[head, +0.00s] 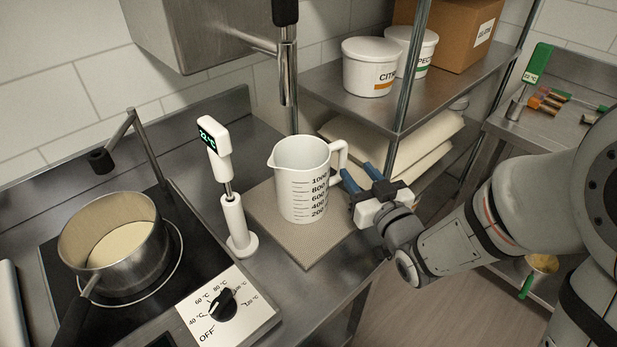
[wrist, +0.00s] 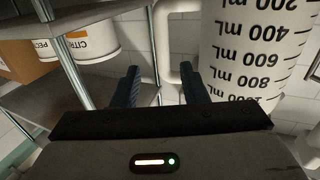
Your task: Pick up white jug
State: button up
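The white jug (head: 301,190) stands upright on a textured mat (head: 300,243) on the steel counter. Its black volume marks face the camera, and its handle (head: 342,157) is on the right side. My gripper (head: 357,170) is open, its two blue fingers just right of the jug by the handle. In the wrist view the jug (wrist: 238,50) appears upside down at the right. Its handle (wrist: 161,40) shows between the two spread fingers of my gripper (wrist: 161,74). I cannot tell whether either finger touches the handle.
A white thermometer stand (head: 235,225) is left of the jug, near a pot (head: 113,245) on the hob. A dispenser nozzle (head: 287,75) hangs behind the jug. A shelf post (head: 405,95) and shelf with tubs (head: 372,72) stand close behind my gripper.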

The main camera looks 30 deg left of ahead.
aim_at(345, 159)
jog(key=shift+p+x, duration=1.3)
jog(key=shift+x, duration=2.3)
jog(key=shift+s, duration=0.1)
grip_shut()
